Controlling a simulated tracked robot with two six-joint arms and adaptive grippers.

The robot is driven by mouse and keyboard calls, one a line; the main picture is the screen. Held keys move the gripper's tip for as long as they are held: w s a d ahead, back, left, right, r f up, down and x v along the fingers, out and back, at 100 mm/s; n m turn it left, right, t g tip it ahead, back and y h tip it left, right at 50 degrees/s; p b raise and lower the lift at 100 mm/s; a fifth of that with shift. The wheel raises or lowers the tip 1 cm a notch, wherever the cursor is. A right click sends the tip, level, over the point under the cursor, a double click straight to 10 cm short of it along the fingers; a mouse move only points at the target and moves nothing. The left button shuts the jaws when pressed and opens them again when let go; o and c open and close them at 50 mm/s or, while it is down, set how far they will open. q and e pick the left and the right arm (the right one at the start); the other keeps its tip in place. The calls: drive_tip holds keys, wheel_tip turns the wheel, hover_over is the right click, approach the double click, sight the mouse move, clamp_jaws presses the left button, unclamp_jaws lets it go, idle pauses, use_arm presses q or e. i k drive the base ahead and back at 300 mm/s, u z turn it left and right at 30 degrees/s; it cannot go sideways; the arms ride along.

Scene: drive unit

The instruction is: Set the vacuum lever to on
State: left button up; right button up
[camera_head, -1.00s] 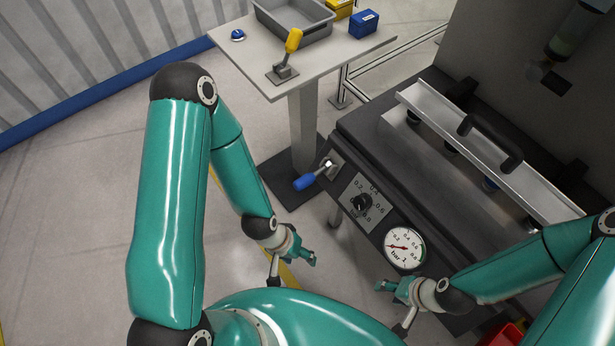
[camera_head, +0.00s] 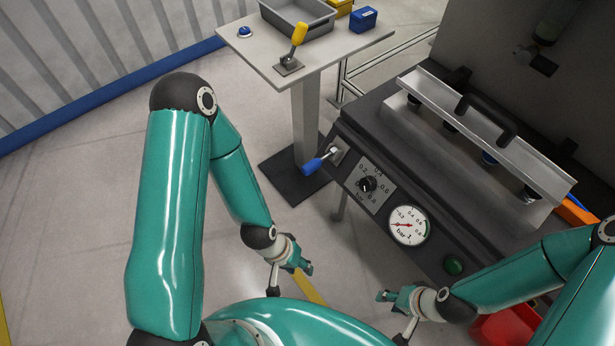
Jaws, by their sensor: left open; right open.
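A lever with a blue handle (camera_head: 313,166) sits on the front panel of the dark machine, left of the dial, its handle pointing down and left. A second lever with a yellow handle (camera_head: 299,34) stands up from a metal base on the side table. I see no readable label on either. The pressure gauge (camera_head: 408,226) has its red needle near the low end. My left gripper (camera_head: 306,268) is open and empty, below the blue handle and apart from it. My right gripper (camera_head: 383,296) is open and empty, below the gauge and in front of the panel.
A knob dial (camera_head: 367,185) and a green button (camera_head: 453,265) are on the panel. A metal bar with a black handle (camera_head: 487,118) lies on the machine. The side table (camera_head: 345,50) bears a grey tray (camera_head: 300,17) and a blue box (camera_head: 363,19). A red bin (camera_head: 508,325) is lower right.

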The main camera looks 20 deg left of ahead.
sight(314, 164)
drive_tip(key=z, duration=0.45)
drive_tip(key=k, duration=0.2)
drive_tip(key=u, duration=0.25)
drive_tip(key=i, duration=0.2)
drive_tip(key=z, duration=1.8)
drive_tip(key=k, duration=0.5)
drive_tip(key=u, duration=0.8)
drive_tip(key=k, duration=0.8)
drive_tip(key=u, duration=1)
drive_tip(key=i, duration=1.35)
drive_tip(key=z, duration=0.75)
